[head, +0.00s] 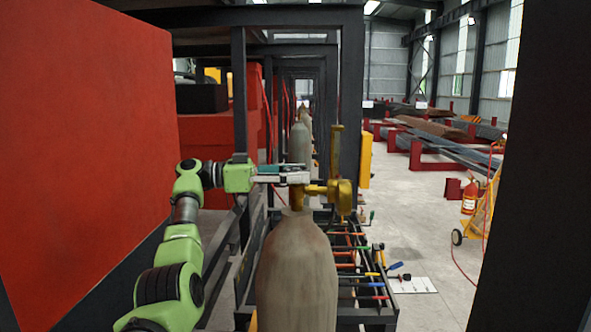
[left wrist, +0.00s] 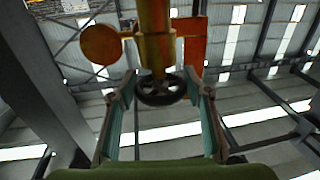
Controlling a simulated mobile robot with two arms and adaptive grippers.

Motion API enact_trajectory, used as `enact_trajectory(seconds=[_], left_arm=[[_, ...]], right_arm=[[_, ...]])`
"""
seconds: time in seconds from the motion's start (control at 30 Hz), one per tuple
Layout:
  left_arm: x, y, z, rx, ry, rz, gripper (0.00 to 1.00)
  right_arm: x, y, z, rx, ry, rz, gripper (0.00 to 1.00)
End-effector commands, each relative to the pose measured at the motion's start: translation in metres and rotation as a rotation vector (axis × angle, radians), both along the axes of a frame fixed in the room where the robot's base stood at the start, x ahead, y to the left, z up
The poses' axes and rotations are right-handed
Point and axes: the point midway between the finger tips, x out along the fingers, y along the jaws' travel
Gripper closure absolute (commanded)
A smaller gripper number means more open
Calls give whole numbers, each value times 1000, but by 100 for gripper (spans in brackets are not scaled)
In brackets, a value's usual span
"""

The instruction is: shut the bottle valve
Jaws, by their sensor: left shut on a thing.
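The bottle (head: 296,275) is a tall grey-brown cylinder standing upright at the lower middle of the head view. A yellow brass valve (head: 318,190) sits on its neck, with a round part and an upright stem on its right. My left gripper (head: 300,176) reaches in from the left at the top of the valve. In the left wrist view, a dark round handwheel (left wrist: 160,91) lies between the two fingers of my left gripper (left wrist: 162,85), which is shut on it. The handwheel is not clearly visible in the head view. My right gripper is not in view.
A rack of coloured-handled tools (head: 360,265) stands right behind the bottle. More bottles (head: 300,142) stand in line farther back. A large red panel (head: 90,130) is at left, and a dark post (head: 535,160) at right. Open floor (head: 425,240) lies right of the rack.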

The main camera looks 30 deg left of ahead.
Motion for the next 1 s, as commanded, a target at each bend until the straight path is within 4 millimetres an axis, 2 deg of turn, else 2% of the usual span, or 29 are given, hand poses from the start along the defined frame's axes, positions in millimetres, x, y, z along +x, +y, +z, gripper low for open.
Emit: enact_trajectory(seconds=[0.03, 0.73, 0.77, 0.8, 1.0], left_arm=[[0, 1, 5, -3, -6, -5, 76], [0, 1, 4, -1, -10, -28, 76], [0, 1, 4, -1, -10, -28, 47], [0, 1, 4, -2, -9, -28, 37], [0, 1, 2, -1, -6, -30, 37]], right_arm=[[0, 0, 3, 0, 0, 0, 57], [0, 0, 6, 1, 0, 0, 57], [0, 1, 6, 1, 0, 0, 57], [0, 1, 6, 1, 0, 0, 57], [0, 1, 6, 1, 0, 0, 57]])
